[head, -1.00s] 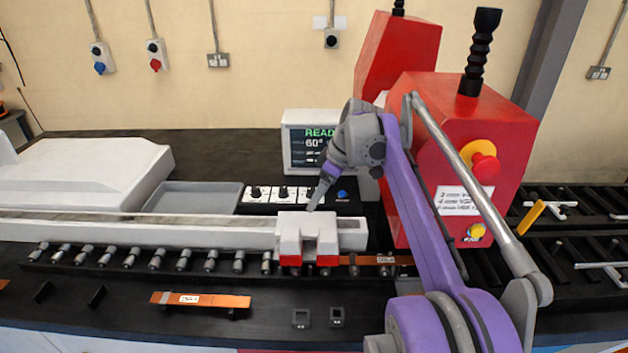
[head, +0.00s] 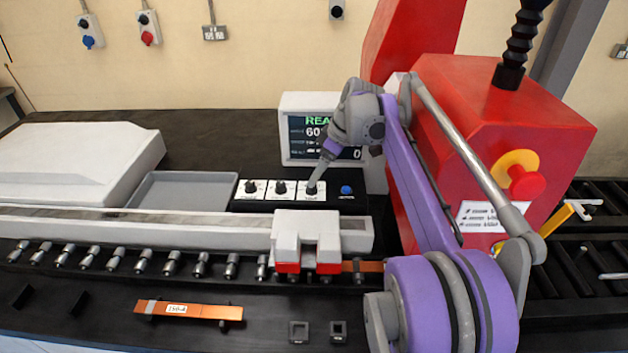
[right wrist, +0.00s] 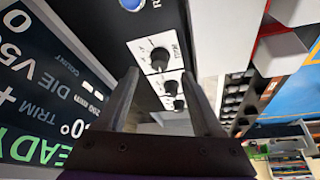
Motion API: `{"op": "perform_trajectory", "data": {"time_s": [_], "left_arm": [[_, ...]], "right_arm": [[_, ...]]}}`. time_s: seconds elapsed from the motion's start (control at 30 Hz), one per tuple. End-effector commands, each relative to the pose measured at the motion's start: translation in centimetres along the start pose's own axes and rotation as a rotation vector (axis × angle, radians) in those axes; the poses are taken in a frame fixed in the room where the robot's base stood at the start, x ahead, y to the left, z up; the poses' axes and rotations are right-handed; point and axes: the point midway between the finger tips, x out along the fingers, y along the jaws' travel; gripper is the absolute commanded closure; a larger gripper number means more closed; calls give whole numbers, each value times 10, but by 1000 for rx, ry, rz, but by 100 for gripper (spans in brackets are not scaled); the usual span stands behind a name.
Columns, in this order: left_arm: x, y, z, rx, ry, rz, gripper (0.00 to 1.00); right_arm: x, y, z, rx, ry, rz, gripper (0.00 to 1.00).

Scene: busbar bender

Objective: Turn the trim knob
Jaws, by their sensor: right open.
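The trim knob (head: 311,188) is the rightmost of three black knobs on white plates on the black control panel. My right gripper (head: 314,182) is just above it in the head view, pointing down and partly covering it. In the right wrist view, the trim knob (right wrist: 160,58) shows past the tips of my open, empty right gripper (right wrist: 160,74), centred between the two fingers. Contact with the knob cannot be told. My left gripper is not in view.
A blue button (head: 346,190) is right of the trim knob. A display (head: 297,151) stands behind the panel, and a white clamp block (head: 306,231) with red feet is in front. A red machine housing (head: 480,130) stands at right. A copper bar (head: 200,311) lies in front.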

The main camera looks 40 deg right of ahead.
Motion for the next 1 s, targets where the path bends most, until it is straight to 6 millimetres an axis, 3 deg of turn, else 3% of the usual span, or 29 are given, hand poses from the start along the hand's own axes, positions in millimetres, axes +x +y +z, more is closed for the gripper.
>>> {"op": "perform_trajectory", "data": {"time_s": [0.1,0.3,0.63,1.0], "left_arm": [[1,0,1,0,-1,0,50],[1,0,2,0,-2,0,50],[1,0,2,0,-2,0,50],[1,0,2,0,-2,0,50]], "right_arm": [[20,0,0,-1,0,-1,32],[40,0,0,-1,0,-1,32],[44,0,0,0,0,0,34],[43,0,0,0,0,0,100]]}}
